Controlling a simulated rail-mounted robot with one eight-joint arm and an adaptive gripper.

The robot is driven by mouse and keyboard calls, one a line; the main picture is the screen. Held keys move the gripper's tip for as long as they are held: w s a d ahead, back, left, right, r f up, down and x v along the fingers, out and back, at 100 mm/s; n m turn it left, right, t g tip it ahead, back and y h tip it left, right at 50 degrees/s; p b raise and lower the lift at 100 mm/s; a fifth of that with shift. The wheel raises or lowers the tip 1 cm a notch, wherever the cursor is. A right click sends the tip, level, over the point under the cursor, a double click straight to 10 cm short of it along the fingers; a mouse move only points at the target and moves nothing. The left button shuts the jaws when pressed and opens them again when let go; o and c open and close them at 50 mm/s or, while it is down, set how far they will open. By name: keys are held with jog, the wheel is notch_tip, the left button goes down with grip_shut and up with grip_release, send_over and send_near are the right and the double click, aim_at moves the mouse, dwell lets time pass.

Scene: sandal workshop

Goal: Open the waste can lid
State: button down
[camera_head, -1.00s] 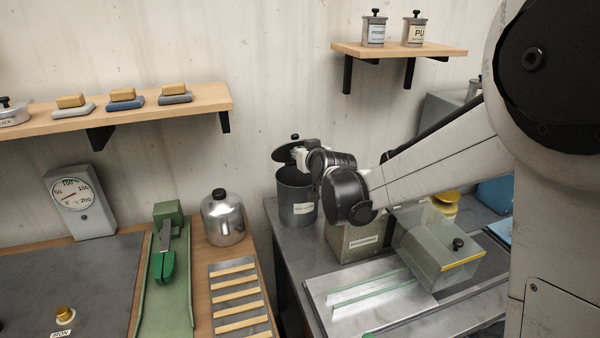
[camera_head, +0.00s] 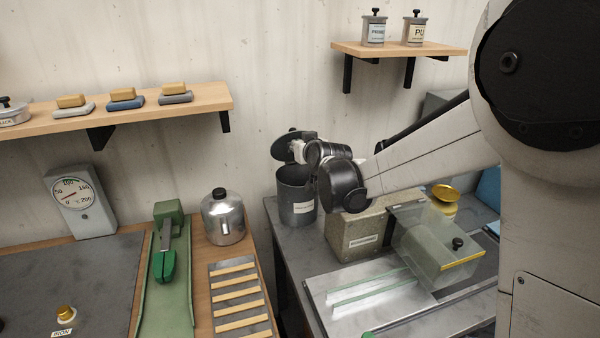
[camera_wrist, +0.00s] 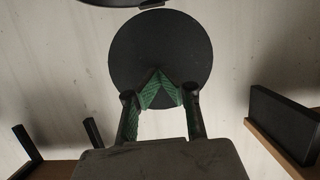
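The waste can (camera_head: 297,197) is a dark grey cylinder with a white label, standing at the back left of the grey bench. Its round dark lid (camera_head: 290,148) is raised and tilted up above the rim, so the mouth shows. In the wrist view the lid (camera_wrist: 160,40) is a dark disc facing the camera. My gripper (camera_head: 302,147) is at the lid's right side, above the can. In the wrist view the green-padded fingertips of my gripper (camera_wrist: 157,80) come together in front of the disc, with nothing visible between them. Whether they touch the lid is unclear.
A stone-like box (camera_head: 352,238) and a clear-fronted box (camera_head: 438,250) stand right of the can. A metal plate (camera_head: 365,300) lies in front. A wall shelf (camera_head: 400,49) with two small cans is above. A metal jug (camera_head: 222,217) stands on the left table.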

aim_at(296, 137)
jog(key=shift+w+a+r, duration=0.2)
jog(key=shift+w, duration=0.25)
jog(key=shift+w+a+r, duration=0.15)
jog(key=shift+w, duration=0.35)
jog(key=shift+w+a+r, duration=0.2)
jog(key=shift+w, duration=0.25)
jog(key=shift+w+a, duration=0.25)
jog(key=shift+w, duration=0.4)
jog(key=shift+w+a, duration=0.2)
jog(key=shift+w, duration=0.4)
jog(key=f+v, duration=0.2)
jog(key=v, duration=1)
jog(key=shift+s+f+b, duration=0.2)
jog(key=shift+s+b, duration=0.15)
jog(key=shift+b, duration=0.05)
jog(key=shift+d, duration=0.1)
